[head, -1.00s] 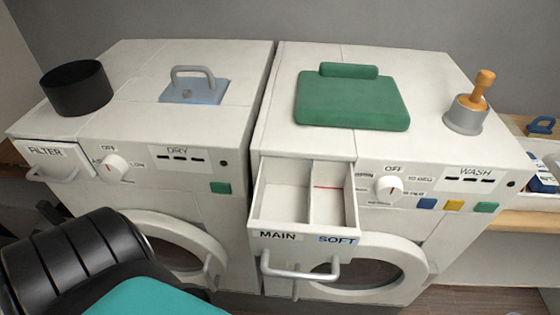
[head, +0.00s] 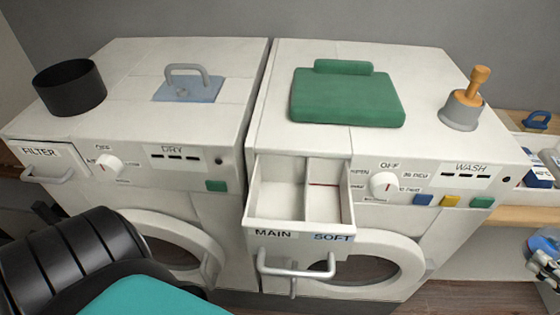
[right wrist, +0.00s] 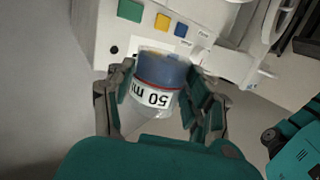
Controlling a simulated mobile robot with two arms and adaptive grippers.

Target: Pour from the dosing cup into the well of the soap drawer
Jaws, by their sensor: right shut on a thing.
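The dosing cup (right wrist: 152,97) is clear, with a "50 ml" label, a red line and blue contents. My right gripper (right wrist: 160,76) is shut on it in the right wrist view. In the head view my right gripper (head: 548,266) enters at the right edge, partly cut off, right of the washer and far from the drawer. The soap drawer (head: 300,225) is pulled out of the washer. It has a MAIN well (head: 278,192) at left and a SOFT well (head: 328,204) with a red line at right. My left gripper is out of view.
A green folded cloth or pad (head: 347,98) and a grey holder with an orange-handled tool (head: 464,105) are on the washer. A black round container (head: 70,88) stands on the dryer (head: 130,65). A shelf (head: 508,214) with small items is at right. The space above the drawer is clear.

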